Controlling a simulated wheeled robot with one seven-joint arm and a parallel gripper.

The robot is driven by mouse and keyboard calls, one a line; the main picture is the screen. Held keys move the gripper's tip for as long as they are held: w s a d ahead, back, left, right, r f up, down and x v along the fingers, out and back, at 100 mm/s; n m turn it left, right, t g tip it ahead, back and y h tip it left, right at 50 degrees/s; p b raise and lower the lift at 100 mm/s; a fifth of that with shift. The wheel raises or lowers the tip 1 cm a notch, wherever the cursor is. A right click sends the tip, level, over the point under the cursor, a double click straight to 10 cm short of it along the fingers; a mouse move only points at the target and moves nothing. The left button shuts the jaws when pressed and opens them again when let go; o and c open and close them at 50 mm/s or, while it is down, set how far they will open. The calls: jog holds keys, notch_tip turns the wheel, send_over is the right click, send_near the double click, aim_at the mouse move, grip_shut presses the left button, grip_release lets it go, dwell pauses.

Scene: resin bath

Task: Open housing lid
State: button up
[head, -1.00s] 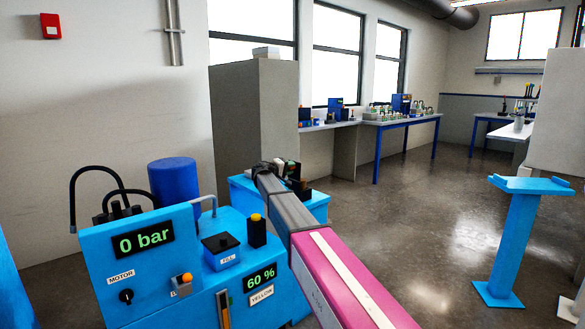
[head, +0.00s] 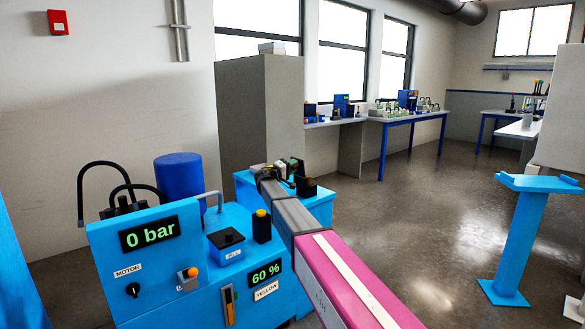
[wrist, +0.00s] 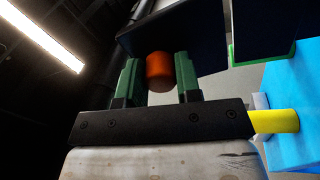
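My gripper (head: 286,176) is at the end of my pink and grey arm in the head view, over or in front of a low blue unit (head: 323,208). In the wrist view my gripper (wrist: 158,75) has two green fingers standing apart. An orange knob (wrist: 159,68) sits between them, with dark panels (wrist: 180,30) behind and above it. I cannot tell whether the fingers press on the knob. I cannot pick out the housing lid for certain; the dark panels may belong to it. A blue body with a yellow cylinder (wrist: 275,121) is at the right.
A blue machine (head: 130,265) with "0 bar" and "60 %" displays stands at the front left, with a blue tank (head: 180,178) behind it. A grey cabinet (head: 262,110) is beyond my arm. A blue stand (head: 518,240) is at the right. Floor between is clear.

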jog(key=o, duration=0.4)
jog(key=shift+c, duration=0.2)
jog(key=v, duration=1)
jog(key=shift+s+a, duration=0.25)
jog(key=shift+a, duration=0.05)
jog(key=s+d+f+m+g+y, duration=0.2)
jog(key=s+d+f+g+y, duration=0.45)
jog(key=s+d+f, duration=1.2)
jog(key=s+f+g+y, duration=0.1)
jog(key=s+f+y, duration=0.2)
jog(key=s, duration=0.5)
jog(key=s+f+m+g+y, duration=0.1)
jog(key=s+f+g+y, duration=0.1)
jog(key=s+f, duration=0.4)
jog(key=s+f+m+g+y, duration=0.1)
jog(key=s+f+y, duration=0.3)
jog(key=s, duration=0.7)
jog(key=shift+s+a+f+g+y, duration=0.15)
jog(key=shift+f+g+y, duration=0.2)
jog(key=shift+f+g, duration=0.25)
